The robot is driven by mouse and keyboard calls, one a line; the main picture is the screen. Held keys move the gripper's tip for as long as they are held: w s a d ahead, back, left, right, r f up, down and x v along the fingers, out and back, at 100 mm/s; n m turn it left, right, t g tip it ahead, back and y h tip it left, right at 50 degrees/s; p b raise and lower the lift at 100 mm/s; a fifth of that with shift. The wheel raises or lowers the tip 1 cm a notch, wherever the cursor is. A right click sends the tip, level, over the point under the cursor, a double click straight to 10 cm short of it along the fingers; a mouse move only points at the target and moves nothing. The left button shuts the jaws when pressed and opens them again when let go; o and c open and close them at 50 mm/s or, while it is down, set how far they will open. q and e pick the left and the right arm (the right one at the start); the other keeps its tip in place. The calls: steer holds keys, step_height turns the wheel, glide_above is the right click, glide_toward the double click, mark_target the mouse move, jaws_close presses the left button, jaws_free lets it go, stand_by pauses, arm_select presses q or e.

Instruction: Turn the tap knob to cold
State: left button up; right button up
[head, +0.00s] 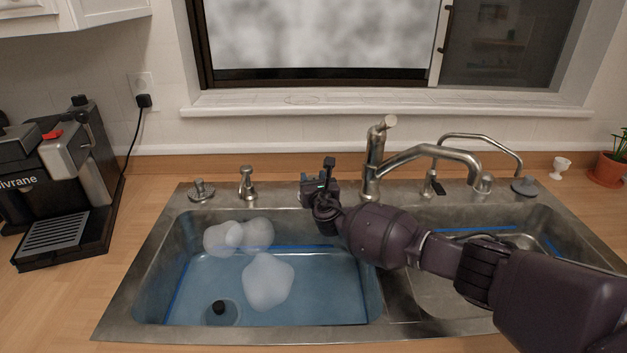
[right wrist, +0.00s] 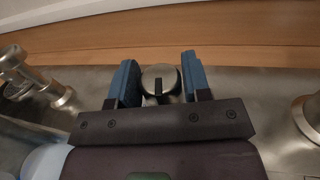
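A round metal knob (right wrist: 160,82) with a dark slot across its top shows in the right wrist view, on the steel sink deck. My right gripper (head: 319,183) reaches the deck behind the divider between the basins. In the right wrist view, its two blue fingers stand on either side of the knob, with visible gaps; it is open. In the head view the gripper hides most or all of the knob. The tap (head: 370,175), with its curved spout, stands just right of the gripper. My left gripper is out of view.
A metal dispenser (head: 247,184) stands left of the gripper. The left basin (head: 210,285) holds blue water and foam (head: 268,282). My right arm crosses the right basin (head: 430,295). A coffee machine (head: 60,180) stands on the left counter; a plant pot (head: 608,170) is at far right.

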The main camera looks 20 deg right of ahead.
steer(key=c, duration=0.5)
